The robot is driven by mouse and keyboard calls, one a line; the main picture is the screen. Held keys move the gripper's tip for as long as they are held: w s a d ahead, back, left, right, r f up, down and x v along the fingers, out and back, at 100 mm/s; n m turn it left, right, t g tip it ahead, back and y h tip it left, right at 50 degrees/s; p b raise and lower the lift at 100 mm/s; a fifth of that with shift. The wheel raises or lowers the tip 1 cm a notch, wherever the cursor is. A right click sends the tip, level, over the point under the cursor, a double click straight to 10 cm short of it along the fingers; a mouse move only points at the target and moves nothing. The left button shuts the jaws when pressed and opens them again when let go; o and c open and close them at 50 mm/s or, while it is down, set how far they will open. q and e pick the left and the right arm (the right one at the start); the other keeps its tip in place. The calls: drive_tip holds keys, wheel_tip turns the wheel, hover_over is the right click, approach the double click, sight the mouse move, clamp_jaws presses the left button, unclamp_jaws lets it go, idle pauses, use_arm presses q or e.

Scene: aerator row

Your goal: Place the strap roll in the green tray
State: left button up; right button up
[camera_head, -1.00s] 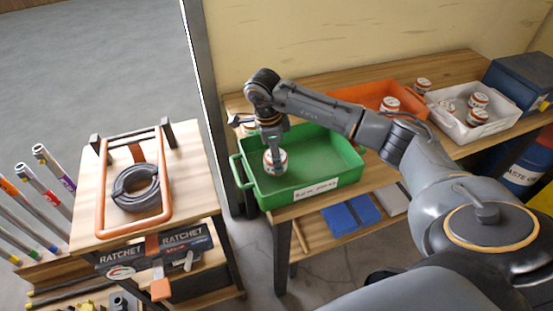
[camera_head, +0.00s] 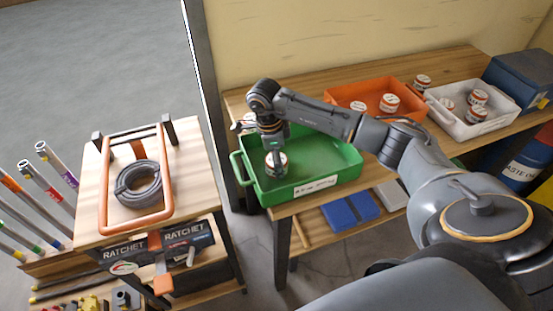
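The strap roll (camera_head: 276,169), a small round roll with a white and red label, is inside the green tray (camera_head: 330,183) near its left end. My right gripper (camera_head: 275,154) comes down over it from above, with its fingers at the roll, and looks shut on it. The fingertips are small and partly hidden, and I cannot tell whether the roll touches the tray floor. The green tray stands at the left end of the wooden bench and holds nothing else that I can see. My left gripper is not in view.
An orange tray (camera_head: 345,92) and a white tray (camera_head: 500,124), both holding similar rolls, stand to the right. A blue box (camera_head: 515,80) is beyond. A separate left table (camera_head: 195,180) carries a grey coil (camera_head: 138,185) and an orange frame. Blue bins sit below the bench.

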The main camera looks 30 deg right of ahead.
sight(271, 160)
drive_tip(key=shift+r, duration=0.25)
drive_tip(key=shift+w+r, duration=0.15)
drive_tip(key=shift+r, duration=0.2)
wheel_tip(271, 160, up, 11)
drive_tip(key=a+b, duration=0.1)
drive_tip(key=b, duration=0.2)
drive_tip(key=shift+w+a, duration=0.15)
